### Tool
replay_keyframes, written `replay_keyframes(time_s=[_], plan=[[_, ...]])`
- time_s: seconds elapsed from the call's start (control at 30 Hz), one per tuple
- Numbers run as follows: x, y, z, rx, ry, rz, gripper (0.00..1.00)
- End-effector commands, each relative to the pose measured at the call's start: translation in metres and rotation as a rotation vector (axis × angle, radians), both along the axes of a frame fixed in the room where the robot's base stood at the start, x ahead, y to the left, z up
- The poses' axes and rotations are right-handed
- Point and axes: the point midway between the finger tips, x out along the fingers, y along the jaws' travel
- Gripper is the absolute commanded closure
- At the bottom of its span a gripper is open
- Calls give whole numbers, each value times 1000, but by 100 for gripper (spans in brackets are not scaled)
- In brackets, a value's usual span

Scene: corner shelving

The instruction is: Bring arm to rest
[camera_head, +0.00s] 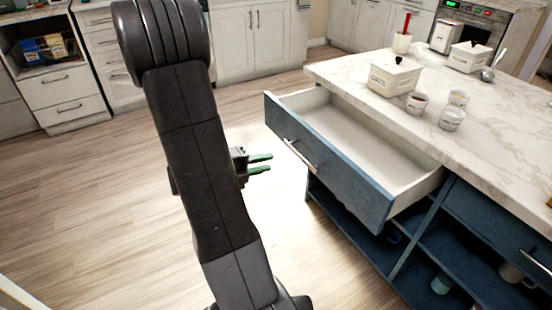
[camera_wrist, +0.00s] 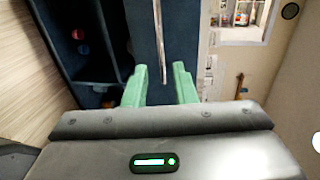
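My gripper (camera_head: 271,161) is open and empty, with its two green fingers apart. In the head view it shows beside my dark arm, to the left of the pulled-out blue drawer (camera_head: 330,170). The fingertips appear short of the drawer's metal handle (camera_head: 299,155), with a gap between. In the wrist view my gripper (camera_wrist: 160,80) shows both fingers spread, and the handle (camera_wrist: 160,40) lies beyond the space between them. The drawer's white inside looks empty. My arm hides part of the gripper's body in the head view.
The marble-topped island (camera_head: 500,120) carries a white box (camera_head: 395,78), several small cups and a ladle. Open blue shelves (camera_head: 400,250) lie under the drawer. White cabinets (camera_head: 250,40) line the back. The wooden floor (camera_head: 90,200) on the left is clear.

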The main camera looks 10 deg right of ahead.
Motion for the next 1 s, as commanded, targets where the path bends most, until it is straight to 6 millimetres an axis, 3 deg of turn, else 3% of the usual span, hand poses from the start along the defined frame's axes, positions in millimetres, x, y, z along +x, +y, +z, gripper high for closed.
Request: replay_keyframes(time_s=[0.2,0.57,0.77,1.0], plan=[[-4,10,2,0,0,0,75],[-4,9,2,0,0,-1,75],[2,-7,-3,0,0,-4,75],[17,-43,-11,-1,1,-5,75]])
